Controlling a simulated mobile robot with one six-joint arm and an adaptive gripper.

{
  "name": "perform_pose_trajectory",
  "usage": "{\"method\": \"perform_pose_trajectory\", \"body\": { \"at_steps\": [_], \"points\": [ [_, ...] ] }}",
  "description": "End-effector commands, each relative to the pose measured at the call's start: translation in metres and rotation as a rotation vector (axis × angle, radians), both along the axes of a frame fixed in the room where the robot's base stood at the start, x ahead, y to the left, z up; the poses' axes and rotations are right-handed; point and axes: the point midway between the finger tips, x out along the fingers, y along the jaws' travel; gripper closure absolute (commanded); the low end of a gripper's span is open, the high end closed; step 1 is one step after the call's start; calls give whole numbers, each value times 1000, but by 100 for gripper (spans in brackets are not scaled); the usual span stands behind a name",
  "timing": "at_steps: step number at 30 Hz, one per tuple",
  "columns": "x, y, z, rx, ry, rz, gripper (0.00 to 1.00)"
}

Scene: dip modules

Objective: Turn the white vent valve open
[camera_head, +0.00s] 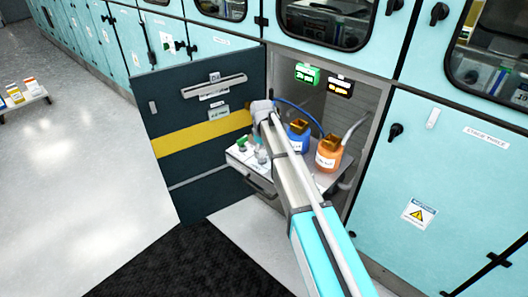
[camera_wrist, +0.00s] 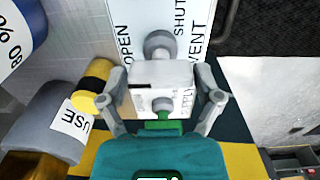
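In the wrist view a panel carries the words OPEN, SHUT, VENT and SUPPLY. The white vent valve, seen as a white block-like handle (camera_wrist: 160,72), lies by the VENT and OPEN lettering, with a round grey knob (camera_wrist: 159,44) beyond it. My gripper (camera_wrist: 160,82) has its fingers spread wide, one on each side of the white block. Whether they touch it is not clear. A green part (camera_wrist: 163,122) near the SUPPLY lettering is partly hidden by my gripper's body. In the head view my gripper (camera_head: 259,156) is down at the valves on the pull-out tray (camera_head: 318,178).
A blue bottle (camera_head: 298,138) and an orange bottle (camera_head: 328,154) stand on the tray right of my gripper. A yellow-and-black cylinder (camera_wrist: 94,85) is close to the left finger. The dark cabinet door (camera_head: 170,115) stands open at left.

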Motion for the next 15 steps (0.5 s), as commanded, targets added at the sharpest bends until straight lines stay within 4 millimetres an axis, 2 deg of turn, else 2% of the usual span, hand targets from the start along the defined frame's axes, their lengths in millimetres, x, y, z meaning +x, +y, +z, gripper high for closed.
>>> {"method": "perform_pose_trajectory", "body": {
  "at_steps": [15],
  "points": [
    [0, 1, 0, 2, -1, -2, 0]
  ]
}}
